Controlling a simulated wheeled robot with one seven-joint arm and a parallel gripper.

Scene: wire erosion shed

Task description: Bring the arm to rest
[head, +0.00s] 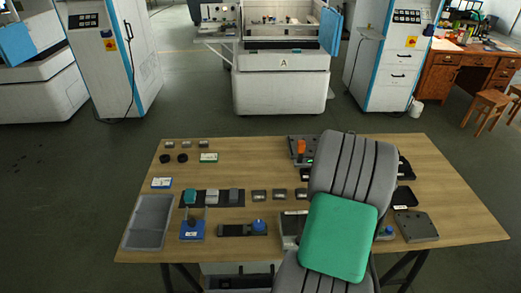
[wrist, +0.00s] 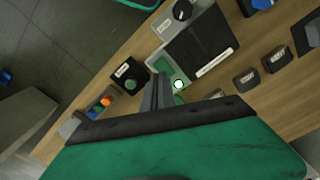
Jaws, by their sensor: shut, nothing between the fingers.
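My arm, grey with a green cover, reaches over the right part of the wooden table (head: 270,160) in the head view. My gripper hangs behind it there and is hidden. In the wrist view my gripper (wrist: 158,90) shows as two dark fingers lying together, with nothing between them. It points toward the tabletop, close beside a grey device with a dark panel (wrist: 200,50) and a bright round green-white light (wrist: 178,84). Whether the fingers touch the device cannot be told.
A grey tray (head: 150,222), blue fixture (head: 192,228) and several small metal blocks lie on the table's left and middle. In the wrist view a black box with a green button (wrist: 129,75) stands left of the fingers. Machines (head: 284,85) stand beyond; floor between is clear.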

